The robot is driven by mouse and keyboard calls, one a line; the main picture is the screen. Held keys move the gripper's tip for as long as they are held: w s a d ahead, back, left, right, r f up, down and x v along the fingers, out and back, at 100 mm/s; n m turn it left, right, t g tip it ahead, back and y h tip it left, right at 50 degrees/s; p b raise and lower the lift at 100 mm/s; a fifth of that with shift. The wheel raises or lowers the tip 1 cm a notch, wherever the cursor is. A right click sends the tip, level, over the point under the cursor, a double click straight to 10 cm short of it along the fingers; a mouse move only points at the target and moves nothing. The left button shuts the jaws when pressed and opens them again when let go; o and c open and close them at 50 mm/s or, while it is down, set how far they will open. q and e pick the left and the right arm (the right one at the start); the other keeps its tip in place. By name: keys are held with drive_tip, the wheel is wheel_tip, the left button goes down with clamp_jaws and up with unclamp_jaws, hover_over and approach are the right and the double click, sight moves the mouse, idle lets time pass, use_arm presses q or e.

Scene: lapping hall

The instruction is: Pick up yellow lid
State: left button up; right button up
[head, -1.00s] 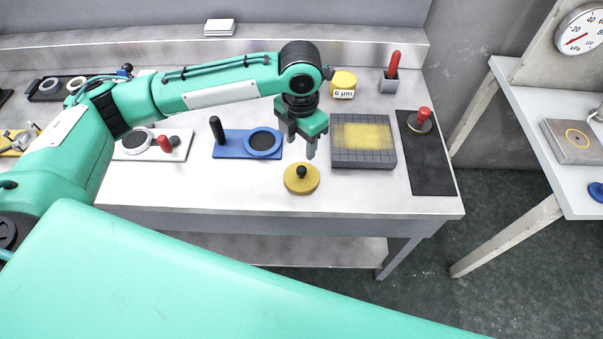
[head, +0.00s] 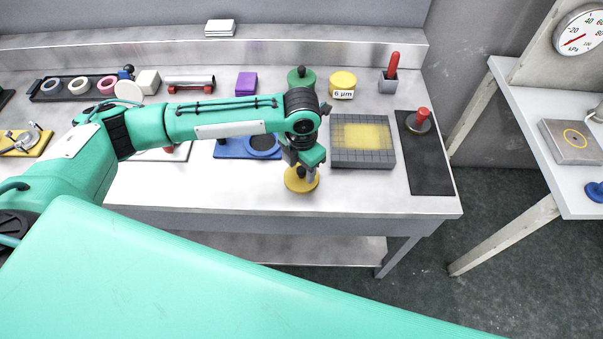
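The yellow lid (head: 296,185), a round disc with a dark knob, lies flat near the front edge of the bench, left of the grey grooved plate. My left gripper (head: 303,172) points down right over it, with its fingers low at the knob. The knob is mostly hidden by the gripper. The fingers look apart, one on either side of the knob; I cannot see them touching it. My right gripper is not in view.
A grey grooved plate (head: 345,157) with a yellow patch is close on the right, then a black mat (head: 430,170) with a red-handled piece (head: 421,118). Behind stand a green knobbed piece (head: 300,80) and a yellow "6 µm" jar (head: 343,81). A blue board (head: 229,149) lies left.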

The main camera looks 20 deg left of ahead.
use_arm(q)
clamp_jaws()
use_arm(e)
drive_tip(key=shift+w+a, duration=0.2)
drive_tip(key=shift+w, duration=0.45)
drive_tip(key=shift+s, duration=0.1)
